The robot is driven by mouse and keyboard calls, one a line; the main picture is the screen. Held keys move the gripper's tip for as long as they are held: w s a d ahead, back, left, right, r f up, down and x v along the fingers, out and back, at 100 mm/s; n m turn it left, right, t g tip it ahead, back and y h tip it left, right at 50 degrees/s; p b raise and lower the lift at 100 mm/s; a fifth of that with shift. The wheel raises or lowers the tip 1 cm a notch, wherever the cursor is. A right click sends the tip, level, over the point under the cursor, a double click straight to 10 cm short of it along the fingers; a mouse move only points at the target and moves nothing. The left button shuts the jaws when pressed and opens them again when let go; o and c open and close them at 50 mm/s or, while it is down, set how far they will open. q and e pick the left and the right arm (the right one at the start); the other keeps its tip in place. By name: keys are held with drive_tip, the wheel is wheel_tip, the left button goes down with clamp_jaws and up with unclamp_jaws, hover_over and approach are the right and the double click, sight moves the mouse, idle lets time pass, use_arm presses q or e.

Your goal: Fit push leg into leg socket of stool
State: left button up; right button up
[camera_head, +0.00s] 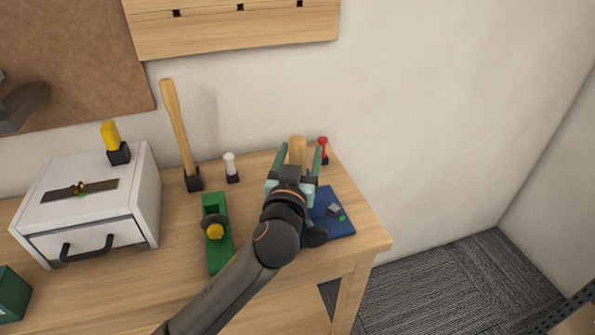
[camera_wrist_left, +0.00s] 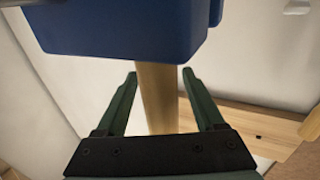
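A light wooden post (camera_head: 298,148), which may be the push leg, stands at the back right of the table. My left gripper (camera_head: 294,160) reaches toward it with its two green fingers spread, one on each side. In the left wrist view, the wooden post (camera_wrist_left: 157,100) shows between the open fingers. A blue block (camera_wrist_left: 120,28) hides the post's upper part there; I cannot tell if they are joined. A flat blue base (camera_head: 335,222) with a small grey block lies beside my gripper. I cannot clearly pick out the stool or its socket.
A red-topped tool (camera_head: 323,148), a white-handled tool (camera_head: 231,165) and a long wooden handle (camera_head: 178,125) stand in black holders. A green fixture (camera_head: 218,250) with a yellow knob lies left of my arm. A white drawer box (camera_head: 90,205) stands at the left.

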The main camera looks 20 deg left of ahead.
use_arm(q)
clamp_jaws()
idle(0.3)
drive_tip(key=shift+r, duration=0.15)
